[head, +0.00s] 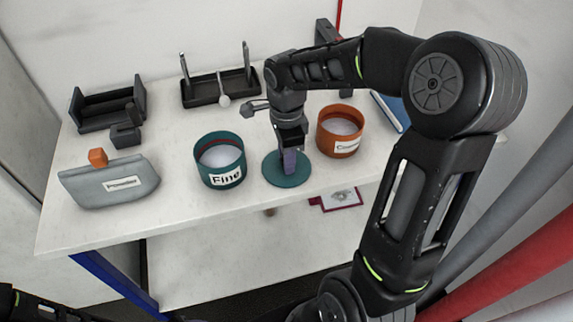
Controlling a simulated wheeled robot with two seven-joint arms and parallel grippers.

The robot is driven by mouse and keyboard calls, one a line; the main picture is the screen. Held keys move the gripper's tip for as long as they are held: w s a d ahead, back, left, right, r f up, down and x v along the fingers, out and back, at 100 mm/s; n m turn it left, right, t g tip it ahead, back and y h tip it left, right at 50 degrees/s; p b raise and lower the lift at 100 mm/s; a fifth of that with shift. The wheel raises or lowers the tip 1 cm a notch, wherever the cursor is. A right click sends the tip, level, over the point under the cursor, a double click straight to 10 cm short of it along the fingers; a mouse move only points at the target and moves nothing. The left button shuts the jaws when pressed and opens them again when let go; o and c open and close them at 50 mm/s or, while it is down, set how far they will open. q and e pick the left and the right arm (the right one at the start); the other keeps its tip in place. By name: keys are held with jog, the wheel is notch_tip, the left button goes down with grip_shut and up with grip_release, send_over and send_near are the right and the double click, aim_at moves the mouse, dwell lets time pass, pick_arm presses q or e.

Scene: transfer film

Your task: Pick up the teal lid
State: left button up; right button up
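The teal lid (272,172) lies flat on the white table, a round disc right of the teal tub labelled "Fine" (222,164). My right gripper (290,160) comes straight down over the lid's middle, its purplish-grey fingertip region at or just above the lid. The gripper hides the lid's centre and any knob there. I cannot tell whether the fingers are apart or closed on something. Part of my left arm shows at the bottom left corner, but its gripper does not show clearly.
An orange tub (340,135) with a white label stands close right of the gripper. A grey pouch (110,183) with an orange knob lies at the left. Black holders (215,90) stand at the back. The table's front edge (200,226) runs below the tubs and lid.

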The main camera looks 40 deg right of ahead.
grip_shut()
dwell(0.3)
notch_tip(320, 180, up, 10)
jog(key=shift+b, duration=0.55)
dwell(0.5)
